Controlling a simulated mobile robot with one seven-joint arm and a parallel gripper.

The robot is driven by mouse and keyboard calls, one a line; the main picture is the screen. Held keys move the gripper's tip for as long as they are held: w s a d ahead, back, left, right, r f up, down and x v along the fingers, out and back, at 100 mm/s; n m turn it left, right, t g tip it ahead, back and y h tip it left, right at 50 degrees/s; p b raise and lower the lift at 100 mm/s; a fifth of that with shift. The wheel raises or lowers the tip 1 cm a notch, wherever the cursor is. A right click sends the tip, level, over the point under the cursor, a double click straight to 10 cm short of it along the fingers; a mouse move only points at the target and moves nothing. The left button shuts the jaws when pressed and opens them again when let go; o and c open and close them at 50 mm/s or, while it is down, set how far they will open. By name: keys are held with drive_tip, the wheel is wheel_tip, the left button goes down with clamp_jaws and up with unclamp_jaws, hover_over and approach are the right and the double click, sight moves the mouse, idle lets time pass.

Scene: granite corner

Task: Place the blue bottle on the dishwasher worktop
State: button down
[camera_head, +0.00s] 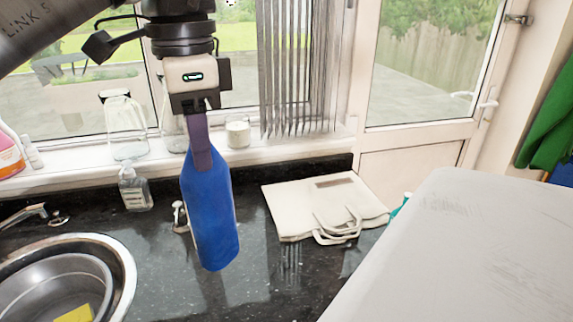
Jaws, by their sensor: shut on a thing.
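The blue bottle (210,217) hangs upright, slightly tilted, below my gripper (200,140) in the middle left of the view. My gripper is shut on the purple upper part of the bottle. The bottle appears in front of the dark granite counter (262,265); I cannot tell exactly how far its base is above the surface. A large pale flat surface (470,255) fills the lower right; it may be the dishwasher worktop, but I cannot tell for certain. Nothing stands on its visible part.
A round metal sink (122,262) with a yellow item (74,314) is at the lower left. A soap bottle (134,188) and tap (25,213) stand behind it. A folded cream bag (310,205) lies right of the blue bottle. A glass jar (124,130) and candle (237,133) stand on the windowsill.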

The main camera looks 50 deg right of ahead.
sight(205, 191)
drive_tip(key=shift+w, duration=0.4)
wheel_tip(205, 191, down, 15)
drive_tip(key=b, duration=0.4)
drive_tip(key=shift+f, duration=2.6)
drive_tip(key=c, duration=1.2)
unclamp_jaws()
drive_tip(key=shift+s, duration=0.1)
drive_tip(key=shift+o, duration=0.2)
wheel_tip(205, 191, up, 12)
drive_tip(key=shift+r, duration=0.2)
